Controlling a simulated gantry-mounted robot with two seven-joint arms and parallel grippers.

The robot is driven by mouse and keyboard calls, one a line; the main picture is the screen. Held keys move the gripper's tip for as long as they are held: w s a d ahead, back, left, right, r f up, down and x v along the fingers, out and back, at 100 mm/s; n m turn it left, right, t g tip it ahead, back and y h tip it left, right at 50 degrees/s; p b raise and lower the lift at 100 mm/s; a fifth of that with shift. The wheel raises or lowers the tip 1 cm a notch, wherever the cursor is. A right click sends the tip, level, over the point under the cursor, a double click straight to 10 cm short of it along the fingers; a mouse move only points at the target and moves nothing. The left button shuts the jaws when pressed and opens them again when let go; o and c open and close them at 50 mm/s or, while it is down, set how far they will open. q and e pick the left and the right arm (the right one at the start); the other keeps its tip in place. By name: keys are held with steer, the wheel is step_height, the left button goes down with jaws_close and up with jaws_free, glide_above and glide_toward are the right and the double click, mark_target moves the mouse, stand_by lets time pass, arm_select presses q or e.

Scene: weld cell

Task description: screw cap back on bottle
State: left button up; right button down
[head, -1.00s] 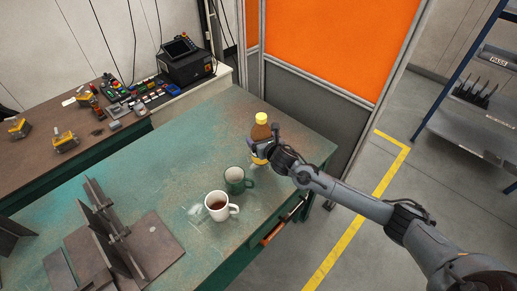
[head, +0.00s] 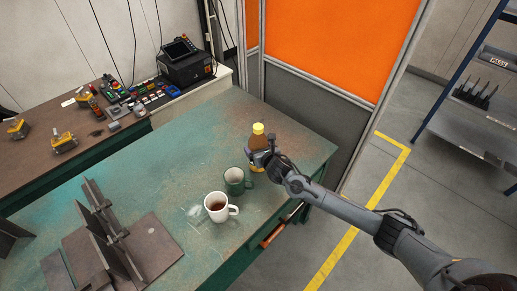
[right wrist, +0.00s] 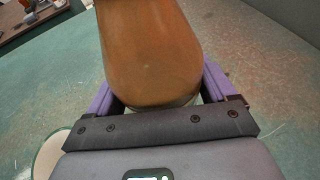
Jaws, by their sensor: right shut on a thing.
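A brown bottle (head: 258,141) stands roughly upright near the far right corner of the green table. A yellow cap (head: 258,128) shows on top of it; I cannot tell how tightly it sits. My right gripper (head: 257,156) is shut on the bottle's lower part. In the right wrist view the brown bottle (right wrist: 150,55) fills the space between the purple fingers (right wrist: 158,92), and its top is out of frame. I cannot tell whether its base touches the table. My left gripper is not in view.
A green mug (head: 235,181) and a white mug (head: 217,208) with dark liquid stand close to the gripper. Metal plates (head: 110,240) are at the left of the table (head: 175,160). The table between the plates and the bottle is mostly clear.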

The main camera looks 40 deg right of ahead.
steer(key=shift+d+r, duration=0.1)
jaws_free()
steer(key=p+v, duration=0.1)
steer(key=v, duration=1.1)
steer(key=shift+p, duration=0.4)
